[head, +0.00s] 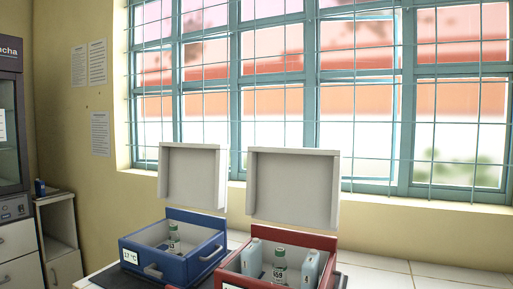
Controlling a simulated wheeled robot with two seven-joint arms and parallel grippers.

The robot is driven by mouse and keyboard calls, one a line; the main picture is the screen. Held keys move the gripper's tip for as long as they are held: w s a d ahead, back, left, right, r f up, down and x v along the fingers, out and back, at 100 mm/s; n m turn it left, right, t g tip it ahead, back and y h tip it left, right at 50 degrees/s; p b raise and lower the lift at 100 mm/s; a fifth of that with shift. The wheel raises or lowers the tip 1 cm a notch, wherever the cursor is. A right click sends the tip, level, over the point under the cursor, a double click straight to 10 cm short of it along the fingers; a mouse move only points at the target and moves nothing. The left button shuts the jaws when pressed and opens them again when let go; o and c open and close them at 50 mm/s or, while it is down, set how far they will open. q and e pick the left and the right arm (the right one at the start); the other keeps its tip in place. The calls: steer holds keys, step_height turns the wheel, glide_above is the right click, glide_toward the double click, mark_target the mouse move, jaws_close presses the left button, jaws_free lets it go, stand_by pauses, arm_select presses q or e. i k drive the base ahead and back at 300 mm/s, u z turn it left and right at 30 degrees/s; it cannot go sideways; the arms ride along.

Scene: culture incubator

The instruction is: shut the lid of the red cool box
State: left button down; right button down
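The red cool box (328,242) stands at the lower middle of the head view, its lower part cut off by the picture's bottom edge. Its lid (293,186) is open and upright at the back, showing a pale inner face. Inside the box are a bottle with a green band (280,262) and pale blue packs (309,268) at the sides. Neither of my grippers is in view.
A blue cool box (190,270) with its pale lid (192,175) also open stands just left of the red one, holding a bottle. White tiled counter (385,278) is clear to the right. A barred window rises behind.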

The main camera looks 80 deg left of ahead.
mark_target(295, 186)
steer(key=u, duration=2.45)
